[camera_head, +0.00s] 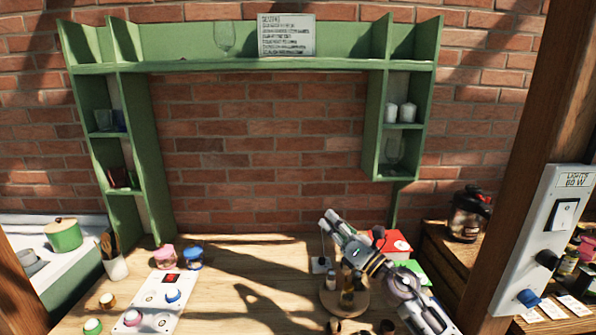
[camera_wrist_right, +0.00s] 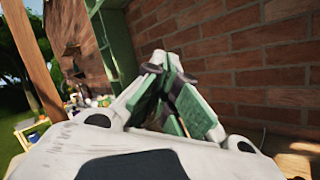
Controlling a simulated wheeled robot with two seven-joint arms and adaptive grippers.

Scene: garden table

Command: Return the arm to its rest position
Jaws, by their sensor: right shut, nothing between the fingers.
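My right arm comes in from the lower right in the head view. Its gripper (camera_head: 332,220) is up in the air over the right part of the wooden table (camera_head: 248,262), pointing up and left toward the brick wall. In the right wrist view the two green-padded fingers (camera_wrist_right: 165,62) meet at their tips with nothing between them. My left arm and gripper are in neither view.
Under my right arm stand a round wooden board (camera_head: 328,300) with small bottles, a red-and-white box (camera_head: 396,243) and a green box (camera_head: 418,268). A green shelf (camera_head: 148,150) frames the back. A wooden post (camera_head: 520,170) with a switch panel (camera_head: 545,240) stands right.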

